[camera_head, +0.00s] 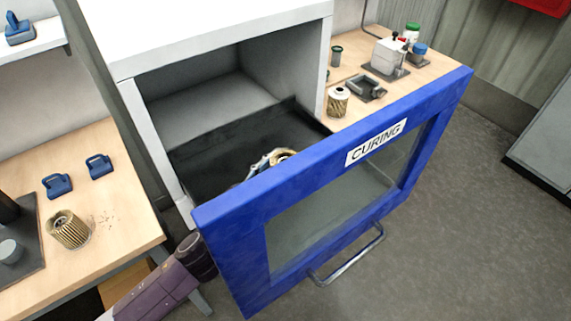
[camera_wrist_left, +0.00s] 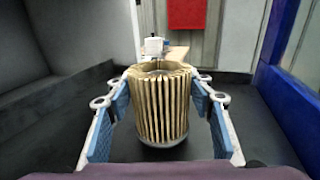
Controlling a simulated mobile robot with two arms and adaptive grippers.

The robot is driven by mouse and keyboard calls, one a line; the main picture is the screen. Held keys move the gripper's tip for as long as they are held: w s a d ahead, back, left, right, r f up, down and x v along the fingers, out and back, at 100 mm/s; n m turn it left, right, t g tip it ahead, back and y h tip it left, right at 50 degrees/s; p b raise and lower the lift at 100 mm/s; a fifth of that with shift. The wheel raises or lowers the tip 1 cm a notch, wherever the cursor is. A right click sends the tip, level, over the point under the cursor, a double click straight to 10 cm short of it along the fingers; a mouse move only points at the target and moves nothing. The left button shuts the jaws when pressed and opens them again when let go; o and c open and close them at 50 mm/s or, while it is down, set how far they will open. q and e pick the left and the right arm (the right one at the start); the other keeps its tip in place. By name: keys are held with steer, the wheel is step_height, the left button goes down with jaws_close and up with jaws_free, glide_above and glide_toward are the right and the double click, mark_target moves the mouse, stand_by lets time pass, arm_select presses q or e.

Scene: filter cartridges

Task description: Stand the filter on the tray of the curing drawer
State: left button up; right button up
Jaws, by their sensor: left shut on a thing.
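The curing drawer (camera_head: 330,190) is open, with a blue windowed front labelled CURING. Its black tray (camera_head: 215,150) extends from the white cabinet. My left gripper (camera_head: 264,160) is over the tray, partly hidden behind the blue front. It is shut on a pleated tan filter (camera_head: 284,153), whose lower part the front hides in the head view. In the left wrist view the filter (camera_wrist_left: 162,105) stands upright between the two blue finger pads, its base low over the dark tray (camera_wrist_left: 250,130). I cannot tell whether the base touches the tray. My right gripper is not in view.
A second filter (camera_head: 68,229) stands on the left wooden table (camera_head: 125,205), near two blue handled parts. Another filter (camera_head: 338,101) stands on the right bench, beside a grey clamp-like fixture (camera_head: 366,88). The tray is bare left of the gripper.

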arm_select(q)
steer(key=shift+f+b, duration=0.5)
steer(key=shift+f, duration=0.15)
stand_by(0.7)
